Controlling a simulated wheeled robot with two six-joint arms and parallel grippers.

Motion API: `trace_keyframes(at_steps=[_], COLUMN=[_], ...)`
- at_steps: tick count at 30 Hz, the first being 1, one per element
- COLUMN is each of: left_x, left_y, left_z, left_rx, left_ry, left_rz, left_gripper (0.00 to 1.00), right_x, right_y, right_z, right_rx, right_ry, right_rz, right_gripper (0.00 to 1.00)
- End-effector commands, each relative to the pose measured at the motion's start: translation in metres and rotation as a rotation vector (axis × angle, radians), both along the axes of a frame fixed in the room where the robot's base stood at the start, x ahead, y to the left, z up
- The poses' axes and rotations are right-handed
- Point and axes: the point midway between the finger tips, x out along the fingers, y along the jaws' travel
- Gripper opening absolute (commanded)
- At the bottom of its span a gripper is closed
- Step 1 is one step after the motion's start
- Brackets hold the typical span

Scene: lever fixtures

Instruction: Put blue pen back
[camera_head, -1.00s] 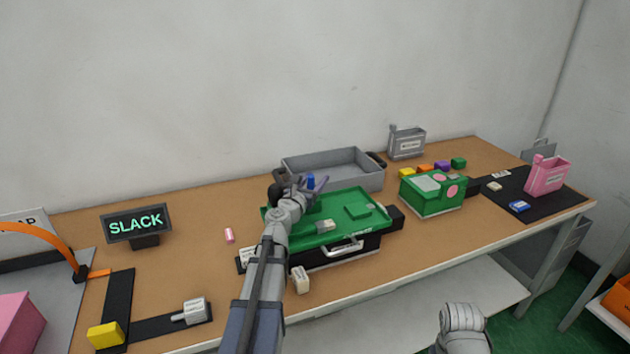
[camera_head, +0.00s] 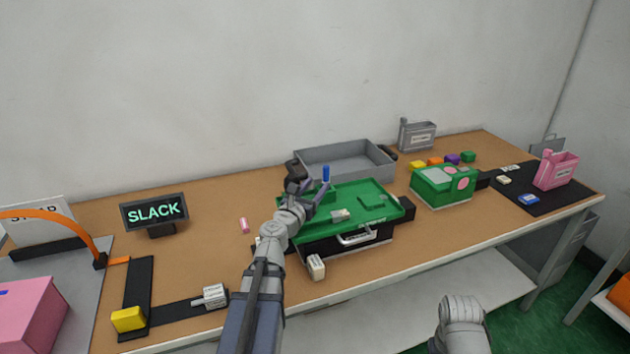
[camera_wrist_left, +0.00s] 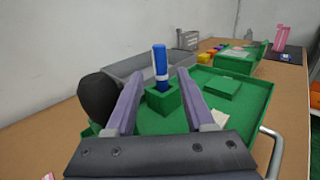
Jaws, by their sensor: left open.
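The blue pen (camera_head: 326,173) stands upright in a small green square holder (camera_wrist_left: 163,101) at the back left of the green tray (camera_head: 385,193). It also shows in the left wrist view (camera_wrist_left: 160,62), with a white band near its lower end. My left gripper (camera_wrist_left: 160,80) is open. Its two purple-grey fingers lie to either side of the holder in the wrist view, and I see no contact with the pen. In the head view the left gripper (camera_head: 312,193) is at the tray's back left corner and partly hides the holder.
A grey bin (camera_head: 345,160) stands just behind the tray. A green box (camera_head: 443,186) is to its right, and a white block (camera_head: 316,267) is at its front. The SLACK sign (camera_head: 154,212) stands at left.

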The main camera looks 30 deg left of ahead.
Motion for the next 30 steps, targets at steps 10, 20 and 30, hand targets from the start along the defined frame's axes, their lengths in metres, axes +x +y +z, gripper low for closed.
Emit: trace_keyframes(at_steps=[10, 20, 30], left_x=[-0.008, 0.000, -0.129], left_y=[-0.005, -0.136, -0.341], left_z=[0.000, -0.035, -0.182], left_rx=[0.000, 0.512, 1.845], left_ry=[0.000, 0.104, 0.037], left_rz=[-0.003, -0.369, -1.524], left_gripper=[0.54, 0.54, 0.54], right_x=[0.000, 0.000, 0.000], right_y=[0.000, 0.000, 0.000], right_z=[0.000, 0.000, 0.000], right_rx=[0.000, 0.000, 0.000], right_ry=[0.000, 0.000, 0.000], right_rz=[0.000, 0.000, 0.000], right_gripper=[0.00, 0.00, 0.00])
